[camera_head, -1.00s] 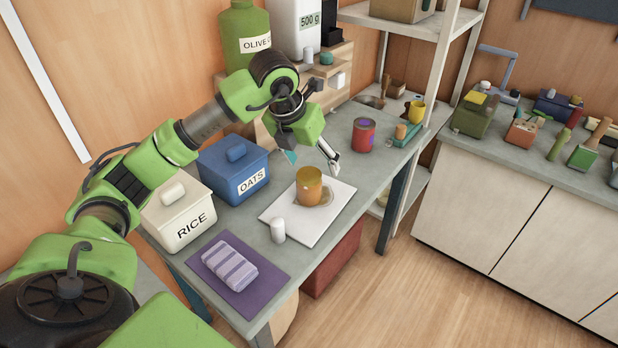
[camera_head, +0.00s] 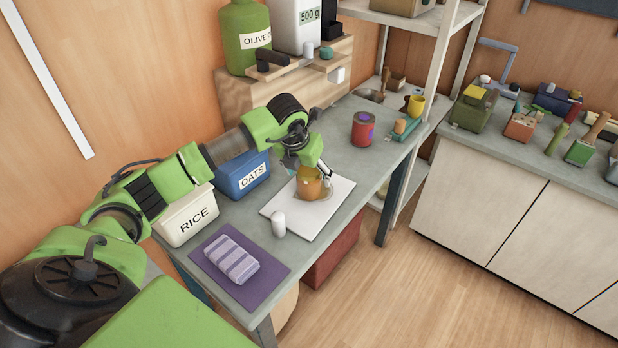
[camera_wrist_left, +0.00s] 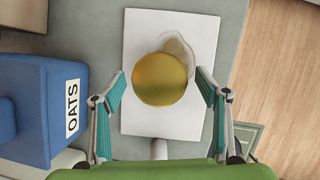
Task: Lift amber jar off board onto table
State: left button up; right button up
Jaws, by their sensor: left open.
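The amber jar (camera_head: 309,187) stands upright on the white board (camera_head: 334,205) on the grey table. It also shows from above in the left wrist view (camera_wrist_left: 160,80), with a pale round patch beside it on the board (camera_wrist_left: 137,30). My left gripper (camera_head: 308,178) is over the jar, its fingers coming down around it. In the left wrist view its open fingers (camera_wrist_left: 160,90) are on either side of the jar, with a gap on each side. Part of the jar is hidden by the gripper in the head view. My right gripper is not in view.
A small white cylinder (camera_head: 278,225) stands at the board's near left edge. The blue OATS bin (camera_head: 243,177) and white RICE bin (camera_head: 188,216) stand left of it. A red can (camera_head: 363,128) is behind the board. Bare table shows between board and can.

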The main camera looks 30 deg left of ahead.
pick_arm(q)
jog(key=shift+w+f, duration=0.35)
jog(key=shift+f, duration=0.3)
jog(key=c, duration=1.5)
jog(key=shift+a, duration=0.1)
jog(key=shift+r, duration=0.2)
jog(key=shift+r+p, duration=0.6)
jog(key=shift+r, duration=0.1)
jog(key=p+v, duration=0.2)
jog(key=shift+a+r, duration=0.1)
jog(key=shift+r, duration=0.35)
jog(key=s+r, duration=0.2)
jog(key=s, duration=0.2)
jog(key=s+r+p, duration=0.1)
jog(key=s+r, duration=0.2)
jog(key=s, duration=0.2)
jog(key=s+r, duration=0.3)
jog(key=s, duration=0.1)
jog(key=shift+s+r, duration=0.2)
jog(key=shift+r, duration=0.05)
